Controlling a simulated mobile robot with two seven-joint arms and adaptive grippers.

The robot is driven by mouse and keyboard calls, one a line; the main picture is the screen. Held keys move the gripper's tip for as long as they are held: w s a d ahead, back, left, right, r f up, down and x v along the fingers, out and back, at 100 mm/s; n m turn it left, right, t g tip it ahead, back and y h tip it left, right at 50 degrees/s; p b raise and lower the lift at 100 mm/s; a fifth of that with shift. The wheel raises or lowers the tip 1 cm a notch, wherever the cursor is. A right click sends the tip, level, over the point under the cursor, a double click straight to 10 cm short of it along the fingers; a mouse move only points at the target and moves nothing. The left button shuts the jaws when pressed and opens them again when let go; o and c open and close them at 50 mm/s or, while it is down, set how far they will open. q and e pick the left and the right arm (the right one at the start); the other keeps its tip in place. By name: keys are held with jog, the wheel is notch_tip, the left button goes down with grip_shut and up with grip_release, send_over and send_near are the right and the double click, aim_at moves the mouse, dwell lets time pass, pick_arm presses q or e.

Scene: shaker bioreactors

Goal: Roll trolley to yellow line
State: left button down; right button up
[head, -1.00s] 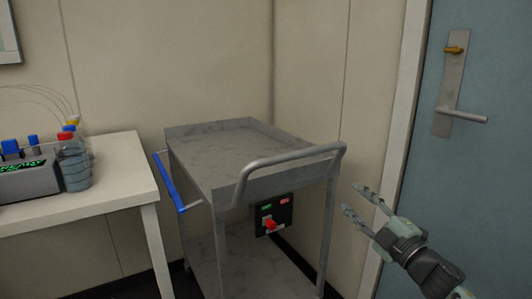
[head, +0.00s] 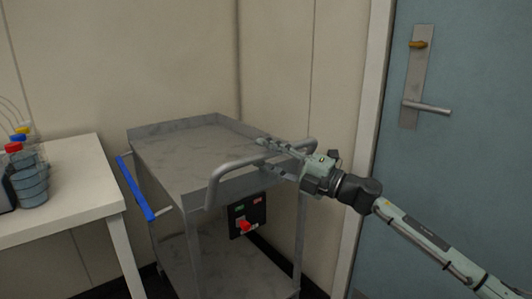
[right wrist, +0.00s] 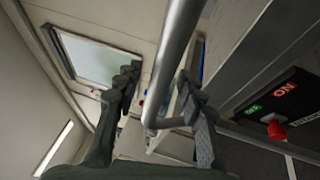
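The grey metal trolley (head: 190,150) stands in the corner by the wall, with a flat upper tray and a lower shelf. Its curved push handle (head: 226,174) faces me. My right gripper (head: 264,156) is at the right part of this handle, one finger above it and one below. In the right wrist view, the handle bar (right wrist: 172,70) passes between the two spread fingers (right wrist: 157,76), with gaps visible beside it. The gripper looks open around the bar. My left gripper is not in view. No yellow line shows.
A dark control box (head: 247,214) with a red knob sits beneath the tray. A blue bar (head: 135,188) sticks out on the trolley's left. A white table (head: 75,185) with bottles (head: 30,185) stands close left. A blue door (head: 450,170) is at right.

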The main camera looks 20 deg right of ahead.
jog(key=shift+c, duration=0.3)
grip_shut()
dwell(0.3)
